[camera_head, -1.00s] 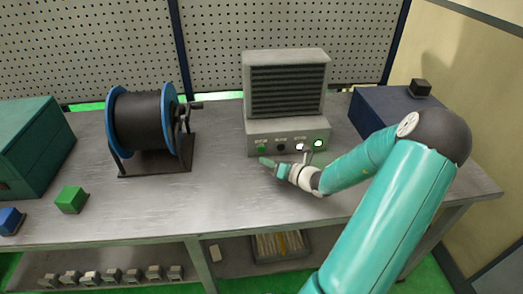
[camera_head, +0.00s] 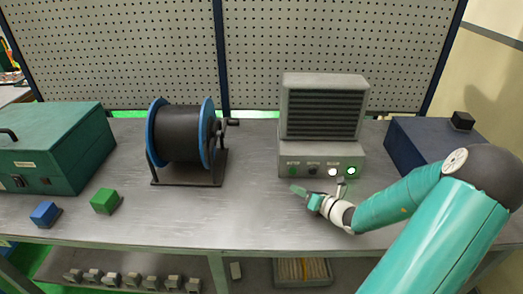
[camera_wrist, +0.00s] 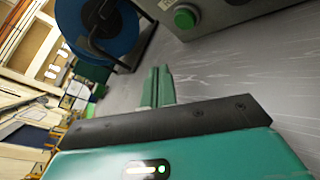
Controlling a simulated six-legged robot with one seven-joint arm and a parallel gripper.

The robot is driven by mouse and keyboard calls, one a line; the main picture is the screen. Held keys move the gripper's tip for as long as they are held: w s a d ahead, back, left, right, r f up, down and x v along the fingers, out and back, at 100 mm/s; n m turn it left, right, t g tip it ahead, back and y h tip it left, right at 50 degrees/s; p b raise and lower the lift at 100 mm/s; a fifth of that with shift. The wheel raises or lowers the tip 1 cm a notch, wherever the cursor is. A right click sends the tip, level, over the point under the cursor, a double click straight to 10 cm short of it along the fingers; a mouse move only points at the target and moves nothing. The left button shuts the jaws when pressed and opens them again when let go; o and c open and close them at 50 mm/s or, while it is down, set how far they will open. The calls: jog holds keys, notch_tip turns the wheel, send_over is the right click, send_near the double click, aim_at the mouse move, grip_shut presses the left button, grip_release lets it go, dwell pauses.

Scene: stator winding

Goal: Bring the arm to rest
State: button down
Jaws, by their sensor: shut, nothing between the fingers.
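My gripper (camera_head: 298,190) is at the end of my teal arm, above the metal workbench (camera_head: 240,215) and just in front of the grey control unit (camera_head: 322,125). Its fingers are together and empty; they also show in the wrist view (camera_wrist: 158,86). The arm reaches in from the lower right with its elbow bent at the right edge. The control unit has a louvred upper part and a row of knobs, two of them lit. A green button (camera_wrist: 186,18) on a grey panel shows at the top of the wrist view.
A black spool on blue flanges (camera_head: 182,135) stands left of the control unit. A green cube (camera_head: 105,201), a blue cube (camera_head: 45,214) and a teal case (camera_head: 60,150) are at the left. A dark blue box (camera_head: 412,142) stands behind my arm. The bench's front middle is clear.

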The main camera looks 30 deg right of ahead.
jog(key=a+r+n+g+y, duration=0.1)
jog(key=a+n, duration=0.2)
jog(key=a, duration=0.1)
jog(key=w+a+n+g+y, duration=0.1)
jog(key=a+n+g+y, duration=0.1)
jog(key=a+n, duration=0.1)
jog(key=a+r+n+g+y, duration=0.1)
jog(key=a+n, duration=0.3)
jog(key=a, duration=0.1)
jog(key=shift+w+r+g, duration=0.25)
jog(key=shift+r+g, duration=0.1)
jog(key=shift+g, duration=0.05)
jog(key=s+a+r+n+g, duration=0.2)
jog(key=a+n+g, duration=0.1)
jog(key=a+n, duration=0.3)
jog(key=s+a+r+n+g, duration=0.2)
jog(key=a+n+g, duration=0.1)
jog(key=a+n, duration=0.2)
jog(key=s+a+r+n+h, duration=0.3)
jog(key=s+r+n, duration=0.3)
jog(key=n, duration=0.4)
jog(key=s+a+r+n+h, duration=0.4)
jog(key=r+n, duration=0.3)
jog(key=n, duration=0.3)
jog(key=shift+s+a+r, duration=0.15)
jog(key=shift+s+a, duration=0.2)
jog(key=shift+s, duration=0.55)
